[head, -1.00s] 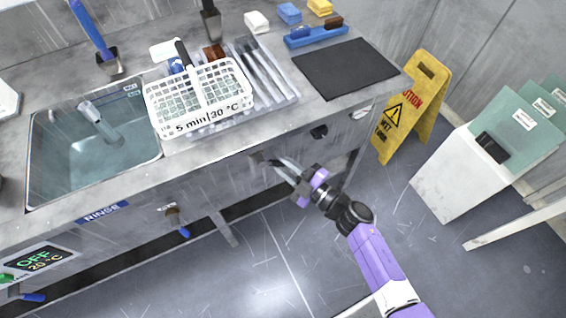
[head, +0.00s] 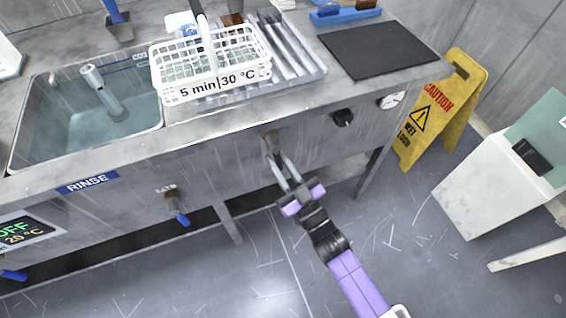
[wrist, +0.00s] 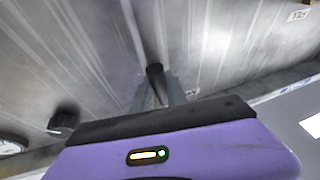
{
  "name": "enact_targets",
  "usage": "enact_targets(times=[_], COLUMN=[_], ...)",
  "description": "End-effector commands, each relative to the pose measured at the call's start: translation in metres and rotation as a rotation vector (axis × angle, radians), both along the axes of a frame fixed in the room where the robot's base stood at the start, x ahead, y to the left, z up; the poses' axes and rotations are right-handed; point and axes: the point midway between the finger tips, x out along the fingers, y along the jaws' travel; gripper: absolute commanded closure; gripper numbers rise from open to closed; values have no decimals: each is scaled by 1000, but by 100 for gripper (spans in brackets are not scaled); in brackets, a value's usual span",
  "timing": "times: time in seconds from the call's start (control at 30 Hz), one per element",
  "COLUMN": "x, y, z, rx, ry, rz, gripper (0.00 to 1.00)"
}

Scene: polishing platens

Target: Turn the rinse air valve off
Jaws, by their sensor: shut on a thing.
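A brass-coloured valve fitting (head: 269,135) sits on the grey front panel below the counter, right of the blue RINSE label (head: 87,182). My gripper (head: 275,155) reaches up to it from below, with its fingertips at the fitting. In the wrist view a dark valve handle (wrist: 155,72) stands between the fingers of my gripper (wrist: 158,92), which is shut on it. The fingers hide most of the handle in the head view, so its turn is hard to tell. The label beside it is mostly covered.
Another valve with a blue lever (head: 178,215) hangs on the panel to the left. A black knob (head: 343,117) and a round gauge (head: 391,100) are to the right. A table leg (head: 228,222) stands below. A yellow caution sign (head: 440,105) stands on the floor.

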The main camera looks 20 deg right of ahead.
Motion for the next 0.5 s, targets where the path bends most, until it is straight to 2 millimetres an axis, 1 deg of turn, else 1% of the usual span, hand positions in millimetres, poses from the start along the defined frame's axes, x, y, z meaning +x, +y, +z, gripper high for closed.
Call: enact_targets(times=[0.03, 0.27, 0.5], x=[-1, -1, -1], y=[1, 5, 7], z=[-4, -2, -1], rx=[21, 82, 95], ry=[3, 2, 2], rz=[0, 0, 1], gripper=[100, 100, 100])
